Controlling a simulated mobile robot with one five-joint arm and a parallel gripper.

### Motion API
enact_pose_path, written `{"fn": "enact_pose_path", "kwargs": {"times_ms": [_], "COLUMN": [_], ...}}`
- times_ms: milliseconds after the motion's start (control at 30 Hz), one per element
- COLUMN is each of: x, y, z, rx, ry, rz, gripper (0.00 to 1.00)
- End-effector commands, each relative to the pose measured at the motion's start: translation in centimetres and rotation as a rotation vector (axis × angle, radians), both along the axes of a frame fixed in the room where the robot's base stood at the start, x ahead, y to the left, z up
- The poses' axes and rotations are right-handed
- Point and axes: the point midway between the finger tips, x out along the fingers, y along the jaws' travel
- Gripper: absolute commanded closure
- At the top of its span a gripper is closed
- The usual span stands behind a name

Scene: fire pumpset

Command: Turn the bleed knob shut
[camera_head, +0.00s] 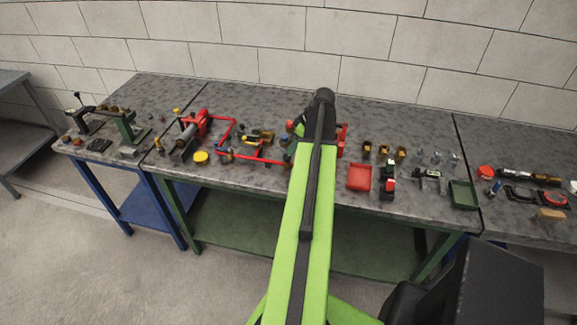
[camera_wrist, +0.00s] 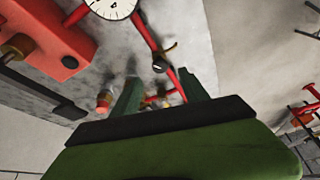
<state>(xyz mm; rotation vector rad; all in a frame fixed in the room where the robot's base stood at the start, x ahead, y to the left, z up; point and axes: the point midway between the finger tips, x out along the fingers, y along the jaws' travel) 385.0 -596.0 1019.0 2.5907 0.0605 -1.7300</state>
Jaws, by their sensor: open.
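In the wrist view my gripper (camera_wrist: 158,78) has its two dark green fingers apart, with nothing held between them. Beyond the fingertips a thin red pipe (camera_wrist: 145,33) runs down from a white round gauge (camera_wrist: 110,4).
A red block (camera_wrist: 45,40) with a brass fitting stands at the left in the wrist view. In the head view, red pipework (camera_head: 262,158) lies left of my arm on the grey bench. A red tray (camera_head: 359,177) and a green tray (camera_head: 462,194) lie to the right.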

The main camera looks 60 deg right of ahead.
Motion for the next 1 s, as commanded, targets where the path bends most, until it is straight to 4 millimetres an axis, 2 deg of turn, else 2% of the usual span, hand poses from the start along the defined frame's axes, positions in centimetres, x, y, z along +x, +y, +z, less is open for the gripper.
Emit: {"fn": "enact_pose_path", "kwargs": {"times_ms": [33, 233, 367, 633, 1000], "x": [0.5, 2.1, 2.6, 2.7, 2.6], "y": [0.0, 0.0, 0.1, 0.1, 0.1], "z": [-2.2, -5.9, -6.7, -6.5, -6.5], "rx": [0.000, 0.000, 0.000, -0.001, 0.001], "ry": [0.000, 0.000, 0.000, 0.000, 0.000], "rz": [0.001, 0.001, -0.001, -0.001, -0.002], "gripper": [0.48, 0.48, 0.48, 0.48, 0.96]}}
